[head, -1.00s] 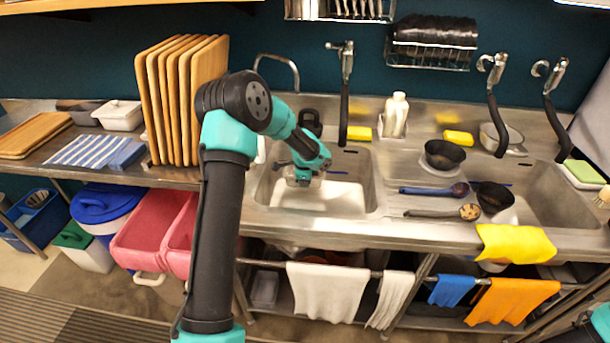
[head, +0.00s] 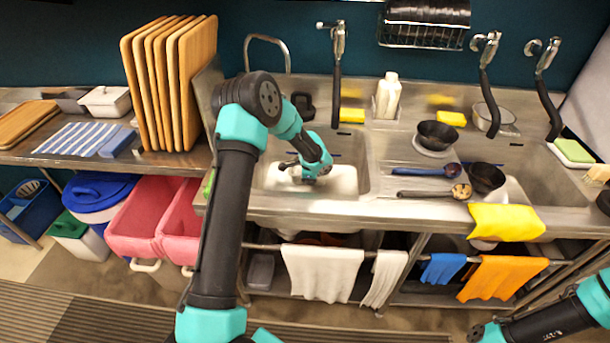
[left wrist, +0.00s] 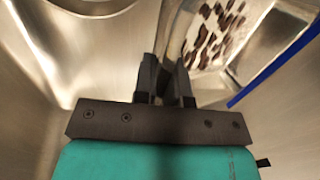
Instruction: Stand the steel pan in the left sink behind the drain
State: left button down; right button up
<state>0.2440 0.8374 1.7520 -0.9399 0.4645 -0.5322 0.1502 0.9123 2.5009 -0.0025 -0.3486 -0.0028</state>
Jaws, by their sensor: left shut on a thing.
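My left gripper (head: 292,165) reaches down into the left sink (head: 368,165), over a white surface (head: 335,180) in it. In the left wrist view its two fingers (left wrist: 166,78) are close together. They are shut on what looks like the thin edge of the steel pan (left wrist: 178,35). Dark brown beans (left wrist: 215,30) lie beyond the fingers in that view. The pan is too small or hidden to make out in the head view. I cannot make out the drain for certain. My right gripper is out of view; only part of its arm shows at the bottom right.
A tall faucet (head: 268,42) and a hanging spray hose (head: 337,75) stand behind the left sink. Wooden boards (head: 170,85) stand to its left. Ladles (head: 425,171) and dark bowls (head: 437,135) lie to its right. A blue strip (left wrist: 272,72) crosses the wrist view.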

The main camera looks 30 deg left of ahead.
pick_arm(q)
jog(key=shift+w+d+f, duration=0.15)
jog(key=shift+d+f, duration=0.2)
jog(key=shift+f, duration=1.75)
jog(key=c, duration=1.1)
grip_release()
jog(key=shift+r, duration=0.1)
jog(key=s+r, duration=0.1)
jog(key=r, duration=0.4)
jog(key=d+r, duration=0.1)
jog(key=r, duration=0.5)
jog(key=s+r, duration=0.1)
jog(key=r, duration=0.5)
jog(key=shift+s+d, duration=0.15)
jog(key=shift+s, duration=0.15)
